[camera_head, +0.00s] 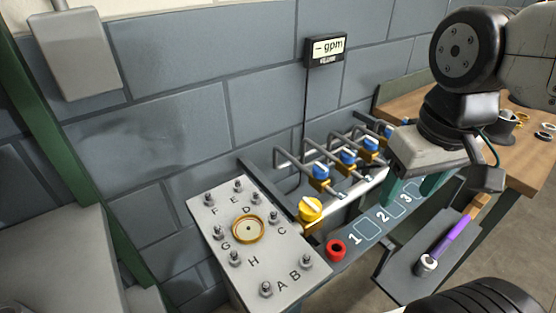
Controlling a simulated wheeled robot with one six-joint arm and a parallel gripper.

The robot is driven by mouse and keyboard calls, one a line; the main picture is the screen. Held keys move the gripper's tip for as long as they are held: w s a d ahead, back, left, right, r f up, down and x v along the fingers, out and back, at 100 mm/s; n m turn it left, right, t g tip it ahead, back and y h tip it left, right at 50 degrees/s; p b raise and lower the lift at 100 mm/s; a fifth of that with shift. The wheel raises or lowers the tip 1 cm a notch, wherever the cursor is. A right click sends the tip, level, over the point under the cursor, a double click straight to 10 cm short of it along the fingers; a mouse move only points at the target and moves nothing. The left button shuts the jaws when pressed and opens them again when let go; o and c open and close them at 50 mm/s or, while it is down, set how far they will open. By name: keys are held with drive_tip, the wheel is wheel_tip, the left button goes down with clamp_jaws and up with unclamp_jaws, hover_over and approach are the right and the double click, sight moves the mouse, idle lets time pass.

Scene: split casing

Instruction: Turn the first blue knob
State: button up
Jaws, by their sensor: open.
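Blue knobs sit in a row on brass valve bodies along the wall. The nearest blue knob (320,171) is just behind a yellow knob (311,209). A second blue knob (348,158) and a third blue knob (371,145) follow towards the right, with another partly hidden near my arm. My gripper (412,191) points down over the numbered strip, right of the knobs, with its teal fingers apart and empty. It looks clear of the nearest blue knob. The fingertips overlap the strip in the picture, and I cannot tell their height.
A grey plate (205,210) with lettered bolts and a brass ring stands left of the valves. A red ring (336,250) lies by label 1. Bent grey pipes rise behind the knobs. A tray (394,279) with a purple-handled tool is at the front right. A gpm display (326,50) hangs on the wall.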

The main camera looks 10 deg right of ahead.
drive_tip(key=w+a+n+g+h, duration=0.2)
drive_tip(key=w+n, duration=0.5)
drive_tip(key=w, duration=0.6)
drive_tip(key=n+g+h, duration=0.1)
drive_tip(key=n+h, duration=0.1)
drive_tip(key=n, duration=0.5)
approach(320, 165)
wheel_tip(320, 165, down, 2)
drive_tip(key=shift+m, duration=0.3)
drive_tip(key=x, duration=0.7)
drive_tip(key=shift+s+d+f, duration=0.1)
drive_tip(key=shift+s+d, duration=0.1)
drive_tip(key=shift+d, duration=0.25)
drive_tip(key=c, duration=1)
